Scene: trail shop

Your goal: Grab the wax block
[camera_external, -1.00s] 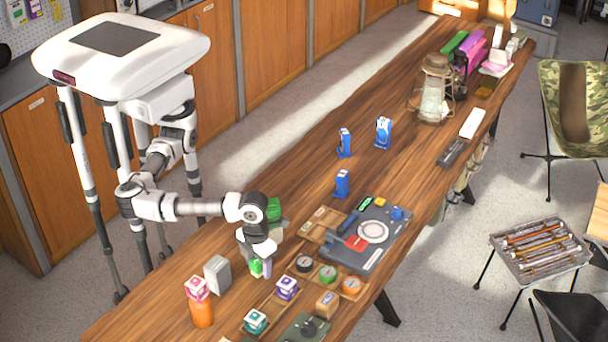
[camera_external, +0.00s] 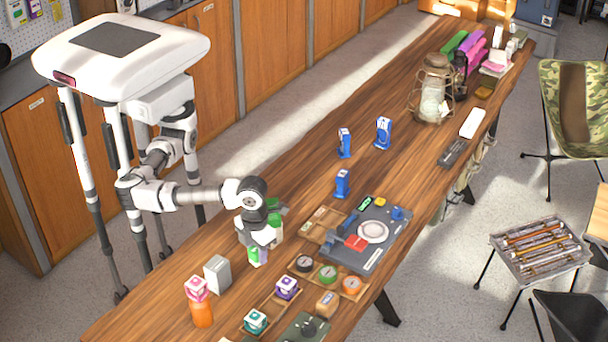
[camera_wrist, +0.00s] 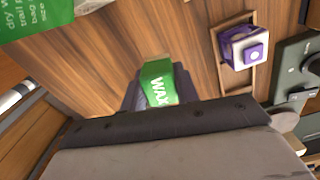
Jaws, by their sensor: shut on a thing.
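The wax block (camera_wrist: 158,84) is a small green piece with white "WAX" lettering and a pale end. In the wrist view it sits between the dark fingers of my gripper (camera_wrist: 148,92), with the wood tabletop behind it. In the external view the green and white wax block (camera_external: 257,256) is below my gripper (camera_external: 260,246), near the table's near-left side. My gripper is shut on it, and the block appears to be a little above the table. The fingers partly hide it.
A grey box (camera_external: 217,274) and an orange bottle (camera_external: 201,314) with a pink-white cube on top stand to the left. A purple-white cube (camera_external: 287,288) sits in a wooden tray in front. Round tins (camera_external: 328,273) and a grey device (camera_external: 372,262) lie to the right.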

